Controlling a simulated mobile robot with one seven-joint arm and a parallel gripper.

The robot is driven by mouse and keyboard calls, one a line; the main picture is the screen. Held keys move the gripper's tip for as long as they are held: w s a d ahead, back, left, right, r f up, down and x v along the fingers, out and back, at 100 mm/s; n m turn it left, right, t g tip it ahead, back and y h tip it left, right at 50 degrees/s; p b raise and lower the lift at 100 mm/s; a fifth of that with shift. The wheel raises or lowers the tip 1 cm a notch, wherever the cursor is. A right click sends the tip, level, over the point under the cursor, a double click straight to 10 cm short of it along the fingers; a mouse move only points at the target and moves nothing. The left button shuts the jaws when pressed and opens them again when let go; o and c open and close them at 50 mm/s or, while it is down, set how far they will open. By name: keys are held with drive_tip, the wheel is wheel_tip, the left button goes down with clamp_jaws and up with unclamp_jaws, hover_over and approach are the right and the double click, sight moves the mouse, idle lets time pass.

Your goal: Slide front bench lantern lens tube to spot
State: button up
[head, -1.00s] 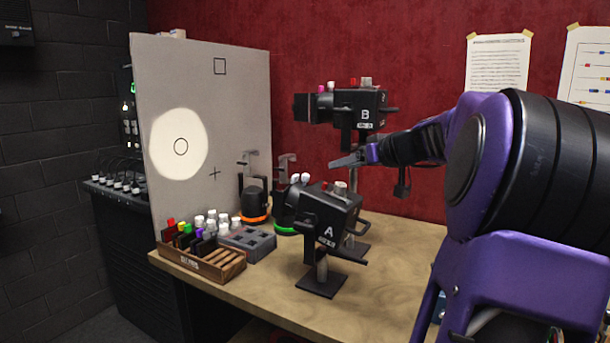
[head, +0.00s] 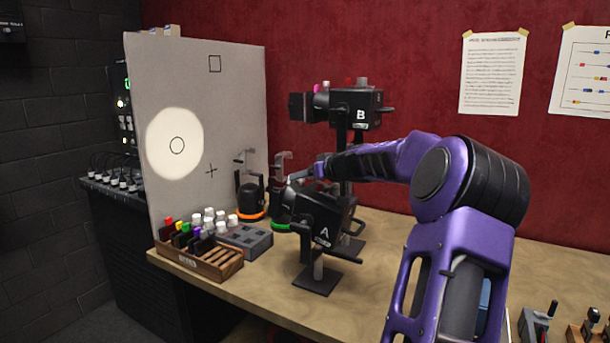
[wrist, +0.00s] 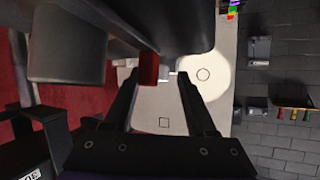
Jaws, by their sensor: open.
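The front lantern A (head: 325,220) is a black box on a short stand near the bench's front edge, facing the pale board. Its lens tube end (head: 283,222) is at its left side, partly hard to make out. My gripper (head: 299,177) is just above lantern A in the head view. In the wrist view my gripper (wrist: 160,85) is open, with a red knob (wrist: 148,68) showing between or just beyond its fingers, beside a big dark housing. I cannot tell whether a finger touches it. A bright round spot (head: 160,145) lies on the board (head: 225,110) around a drawn circle.
Lantern B (head: 355,108) stands behind on a taller stand. A wooden rack (head: 215,262) with coloured-top slides, a grey block (head: 248,238) and two dark devices with orange and green rings stand left of lantern A.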

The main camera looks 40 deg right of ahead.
clamp_jaws()
idle(1.4)
